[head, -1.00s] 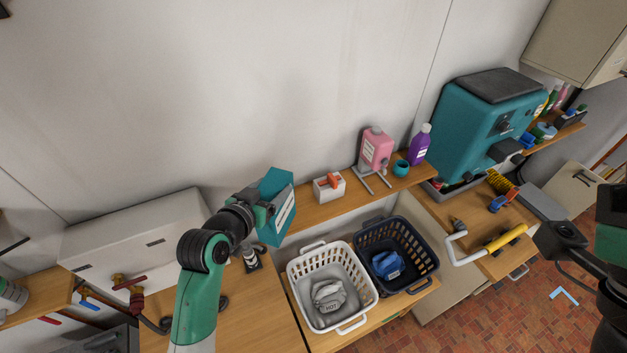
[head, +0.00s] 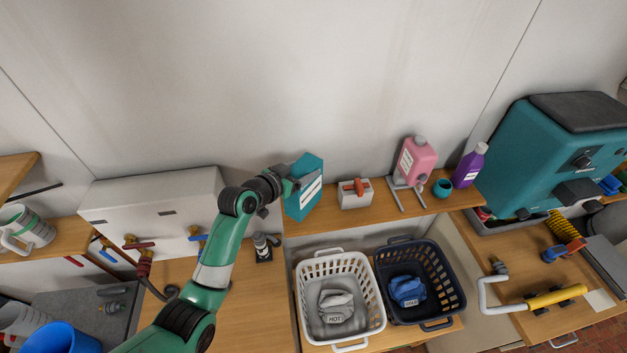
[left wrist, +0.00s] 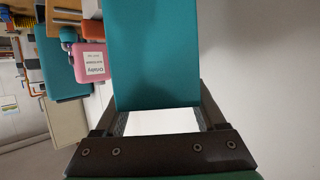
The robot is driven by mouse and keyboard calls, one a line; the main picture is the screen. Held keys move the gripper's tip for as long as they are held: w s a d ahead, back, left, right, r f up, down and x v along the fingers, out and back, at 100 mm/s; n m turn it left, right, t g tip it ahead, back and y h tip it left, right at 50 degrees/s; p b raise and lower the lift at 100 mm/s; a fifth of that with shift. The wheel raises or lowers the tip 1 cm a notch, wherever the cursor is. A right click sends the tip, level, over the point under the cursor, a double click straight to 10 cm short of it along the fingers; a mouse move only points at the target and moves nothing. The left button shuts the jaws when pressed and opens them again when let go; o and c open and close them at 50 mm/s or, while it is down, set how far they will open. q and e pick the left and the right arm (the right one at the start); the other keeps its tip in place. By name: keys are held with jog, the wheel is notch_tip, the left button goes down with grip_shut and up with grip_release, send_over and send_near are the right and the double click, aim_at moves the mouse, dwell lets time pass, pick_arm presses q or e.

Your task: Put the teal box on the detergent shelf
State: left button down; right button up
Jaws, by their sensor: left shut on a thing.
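The teal box (head: 304,187) with a white label is held by my left gripper (head: 287,184) at the left end of the wooden detergent shelf (head: 378,208). The box is roughly upright, slightly tilted in the picture. I cannot tell whether its base touches the shelf. In the left wrist view the teal box (left wrist: 155,55) stands between the two fingers of the left gripper (left wrist: 160,118), which are shut on it. My right gripper is not in view now.
On the shelf are a white box with a red top (head: 354,192), a pink jug (head: 415,160), a teal cup (head: 442,188) and a purple bottle (head: 469,166). White (head: 341,347) and navy (head: 436,325) baskets stand below. A white cabinet (head: 155,207) is left.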

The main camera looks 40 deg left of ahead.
pick_arm(q)
jog(key=f+b, duration=0.1)
jog(key=f, duration=0.1)
jog(key=f+b, duration=0.1)
jog(key=b, duration=0.1)
jog(key=shift+w+a+f, duration=0.1)
jog(key=shift+w+f, duration=0.25)
jog(key=shift+w, duration=0.05)
grip_release()
jog(key=shift+f, duration=0.15)
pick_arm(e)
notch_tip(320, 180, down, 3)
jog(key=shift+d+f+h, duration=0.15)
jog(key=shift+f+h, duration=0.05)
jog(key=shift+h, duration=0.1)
